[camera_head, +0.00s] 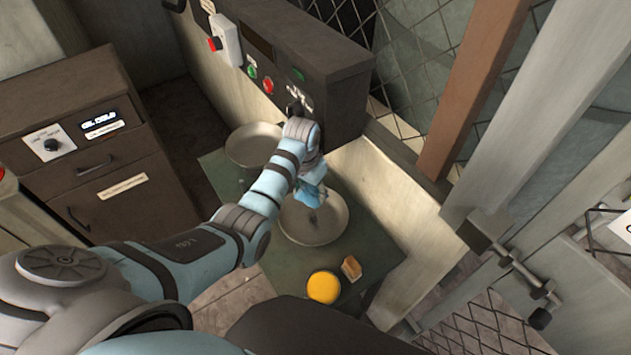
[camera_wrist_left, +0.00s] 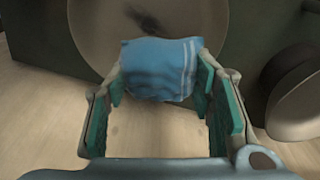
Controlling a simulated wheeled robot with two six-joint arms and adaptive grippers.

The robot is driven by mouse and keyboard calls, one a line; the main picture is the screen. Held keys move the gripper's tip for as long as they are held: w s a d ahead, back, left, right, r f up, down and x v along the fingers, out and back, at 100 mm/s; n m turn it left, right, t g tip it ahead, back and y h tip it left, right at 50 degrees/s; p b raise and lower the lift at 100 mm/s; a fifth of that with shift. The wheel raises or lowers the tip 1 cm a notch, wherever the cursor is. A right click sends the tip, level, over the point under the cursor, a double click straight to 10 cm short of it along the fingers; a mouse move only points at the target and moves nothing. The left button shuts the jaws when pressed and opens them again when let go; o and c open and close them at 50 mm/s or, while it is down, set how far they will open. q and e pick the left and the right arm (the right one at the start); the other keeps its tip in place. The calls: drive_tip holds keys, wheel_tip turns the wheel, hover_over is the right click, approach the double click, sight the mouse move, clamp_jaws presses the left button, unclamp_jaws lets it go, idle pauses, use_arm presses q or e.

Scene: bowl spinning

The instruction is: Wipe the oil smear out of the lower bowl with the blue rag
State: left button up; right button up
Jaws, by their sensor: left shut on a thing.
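The blue rag (camera_head: 309,196) hangs from my left gripper (camera_head: 313,174), over the lower bowl (camera_head: 332,228). In the left wrist view the blue rag (camera_wrist_left: 158,68), with white stripes at one edge, is pinched between the fingertips of my left gripper (camera_wrist_left: 160,82). The lower bowl (camera_wrist_left: 88,28) is behind the rag there, with the dark oil smear (camera_wrist_left: 150,20) on its inside, beyond the rag's top edge. I cannot tell whether the rag touches the bowl. My right gripper is not in view.
A second bowl (camera_head: 255,143) stands farther back by the control panel (camera_head: 290,75), which has red and green buttons. A yellow round container (camera_head: 323,287) and a small brown block (camera_head: 351,268) sit nearer on the green surface (camera_head: 372,248). A cabinet (camera_head: 95,150) stands left.

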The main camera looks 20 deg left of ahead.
use_arm(q)
drive_tip(key=shift+f, duration=0.6)
drive_tip(key=b, duration=0.6)
hover_over(312, 214)
wheel_tip(312, 214, down, 6)
drive_tip(key=shift+s+a+r, duration=0.1)
drive_tip(key=shift+p, duration=0.3)
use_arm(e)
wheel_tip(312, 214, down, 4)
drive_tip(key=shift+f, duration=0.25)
use_arm(q)
drive_tip(key=shift+r, duration=0.15)
drive_tip(key=shift+f+b, duration=0.65)
drive_tip(key=shift+f, duration=0.4)
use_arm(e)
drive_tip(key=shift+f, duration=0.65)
